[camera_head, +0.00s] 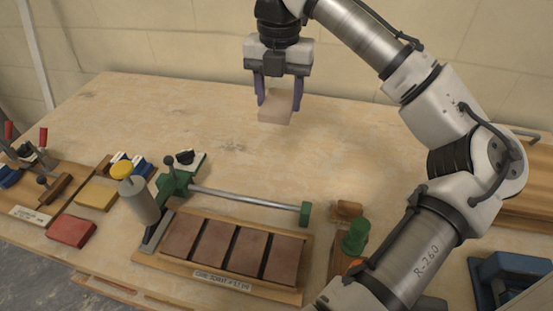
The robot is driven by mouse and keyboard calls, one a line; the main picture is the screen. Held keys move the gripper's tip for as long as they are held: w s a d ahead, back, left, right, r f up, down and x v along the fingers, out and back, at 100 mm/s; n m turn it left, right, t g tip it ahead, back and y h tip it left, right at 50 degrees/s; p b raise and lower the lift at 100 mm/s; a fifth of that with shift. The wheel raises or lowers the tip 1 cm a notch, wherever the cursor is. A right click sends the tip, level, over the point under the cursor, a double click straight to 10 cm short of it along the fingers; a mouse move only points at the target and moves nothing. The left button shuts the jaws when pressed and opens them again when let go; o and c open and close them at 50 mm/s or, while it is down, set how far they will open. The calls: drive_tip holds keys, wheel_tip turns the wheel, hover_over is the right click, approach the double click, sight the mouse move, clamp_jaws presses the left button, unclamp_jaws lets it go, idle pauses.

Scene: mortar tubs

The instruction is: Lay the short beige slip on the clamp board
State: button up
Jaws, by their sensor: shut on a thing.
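My gripper (277,98) is raised above the far middle of the bench, pointing down. Its two purple fingers are shut on a beige slip (275,112), a short pinkish-beige block, which appears to hang clear of the bench. The board with red-handled clamps (62,186), which looks like the clamp board, lies at the left edge and is partly out of frame. It has a small label at its front that I cannot read surely. The slip is far to the right of it.
A wooden tray (173,268) with several brown tiles lies at the front middle. A green-ended bar clamp (250,198) and a grey cylinder (140,203) stand behind and beside it. Yellow (96,195) and red (71,231) blocks lie left. The bench's back middle is clear.

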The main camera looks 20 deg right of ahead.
sight(279, 176)
wheel_tip(279, 176, down, 19)
drive_tip(key=shift+s+f+p, duration=0.1)
drive_tip(key=shift+p, duration=0.3)
drive_tip(key=shift+f, duration=0.2)
drive_tip(key=o, duration=1.1)
